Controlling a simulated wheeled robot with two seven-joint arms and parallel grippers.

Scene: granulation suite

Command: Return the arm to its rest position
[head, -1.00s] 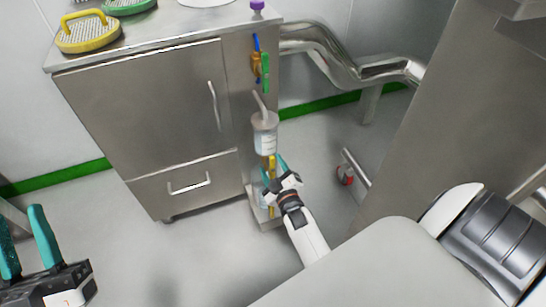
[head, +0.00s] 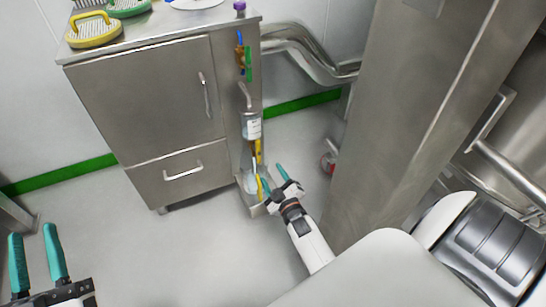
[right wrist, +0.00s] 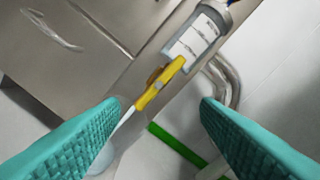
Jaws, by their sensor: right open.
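My right gripper (head: 273,177) is open and empty, low in front of the cabinet's right side. Its two teal fingers also show wide apart in the right wrist view (right wrist: 160,104), with nothing between them in contact. My right arm's white link runs down from it to the lower right. My left gripper (head: 32,234) is at the lower left edge, its teal fingers apart and empty, over the floor.
A steel cabinet (head: 150,100) carries a labelled bottle (head: 251,128) on its right side, with a yellow part (right wrist: 160,83) below it. A steel column (head: 400,110) stands close on the right. Floor in front is clear.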

